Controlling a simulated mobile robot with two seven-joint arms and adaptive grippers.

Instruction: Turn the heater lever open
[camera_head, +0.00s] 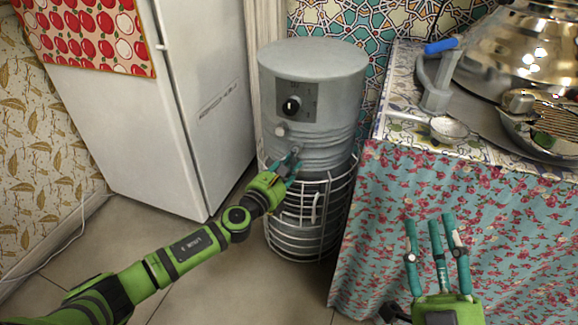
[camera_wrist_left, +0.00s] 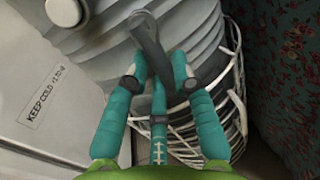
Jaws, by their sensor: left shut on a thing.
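The grey cylindrical heater (camera_head: 330,75) stands on the floor between the fridge and the cloth-covered table, with a black knob (camera_head: 291,106) on its front panel. My left gripper (camera_head: 291,163) is at the heater's front, below the panel. In the left wrist view its teal fingers (camera_wrist_left: 160,85) are closed around the lower part of a dark grey lever (camera_wrist_left: 150,40). The lever sticks up between the fingers. In the head view the fingers mostly hide the lever. My right gripper (camera_head: 436,240) is at the lower right in front of the tablecloth, its fingers spread and empty.
A wire cage (camera_head: 328,222) surrounds the heater's lower part. The white fridge (camera_head: 160,120) stands close on the left. The floor in front is clear.

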